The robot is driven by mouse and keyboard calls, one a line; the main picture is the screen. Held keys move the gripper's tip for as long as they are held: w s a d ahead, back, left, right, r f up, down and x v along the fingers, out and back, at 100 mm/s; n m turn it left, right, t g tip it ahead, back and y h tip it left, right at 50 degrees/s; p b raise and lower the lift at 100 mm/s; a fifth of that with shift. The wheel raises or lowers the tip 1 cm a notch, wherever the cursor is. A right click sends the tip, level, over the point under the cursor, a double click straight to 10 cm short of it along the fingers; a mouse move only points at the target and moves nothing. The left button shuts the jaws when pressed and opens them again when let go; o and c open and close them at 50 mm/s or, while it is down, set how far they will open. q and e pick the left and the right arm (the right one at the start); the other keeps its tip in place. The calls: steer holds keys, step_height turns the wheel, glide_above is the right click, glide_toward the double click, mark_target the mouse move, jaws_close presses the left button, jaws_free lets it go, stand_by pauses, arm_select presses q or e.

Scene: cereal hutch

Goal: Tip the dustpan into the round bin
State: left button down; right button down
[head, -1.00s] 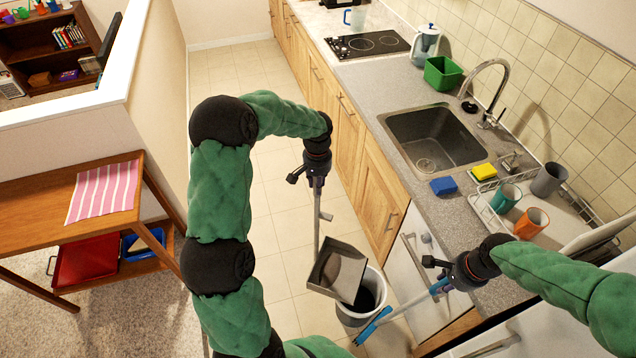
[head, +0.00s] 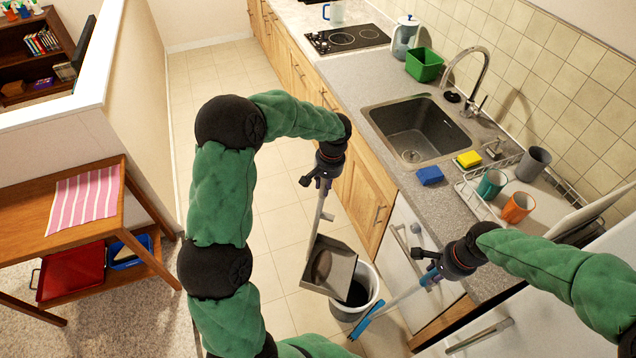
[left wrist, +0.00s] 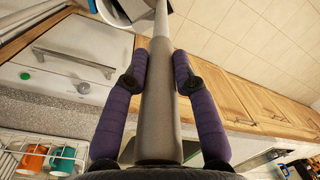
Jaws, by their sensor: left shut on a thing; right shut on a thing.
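My left gripper (head: 323,182) is shut on the long grey handle of the dustpan (head: 330,267). The handle (left wrist: 160,95) also shows between its fingers in the left wrist view. The grey pan is tilted, its lower edge over the left part of the round bin's opening. I cannot tell whether it touches the rim. The round bin (head: 370,299) is white with a dark inside and stands on the tiled floor. My right gripper (head: 432,272) is shut on the light handle of a blue brush (head: 372,320), whose head is beside the bin's front right. I see no debris clearly.
The cabinets and a white dishwasher front (head: 412,262) stand close right of the bin. The counter holds a sink (head: 415,130), sponges and a dish rack (head: 478,200). A wooden side table (head: 60,240) stands left. Floor behind the bin is clear.

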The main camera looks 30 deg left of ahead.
arm_select(q)
steer(key=shift+y, duration=0.5)
steer(key=shift+w+d, duration=0.25)
steer(key=shift+d, duration=0.7)
steer(key=shift+w+d, duration=0.25)
steer(key=shift+d, duration=0.65)
steer(key=shift+w+d, duration=0.25)
steer(key=shift+d, duration=0.7)
arm_select(e)
steer(key=shift+f, duration=0.25)
arm_select(q)
steer(key=shift+f+b, duration=0.1)
steer(key=shift+b, duration=0.2)
arm_select(e)
steer(key=shift+f, duration=0.2)
steer(key=shift+f+b, duration=0.15)
steer(key=shift+b, duration=0.15)
arm_select(q)
steer(key=w+d+y, duration=0.1)
steer(key=d, duration=0.5)
steer(key=shift+w+d+r, duration=0.15)
steer(key=shift+w+r, duration=0.15)
steer(key=shift+r, duration=0.05)
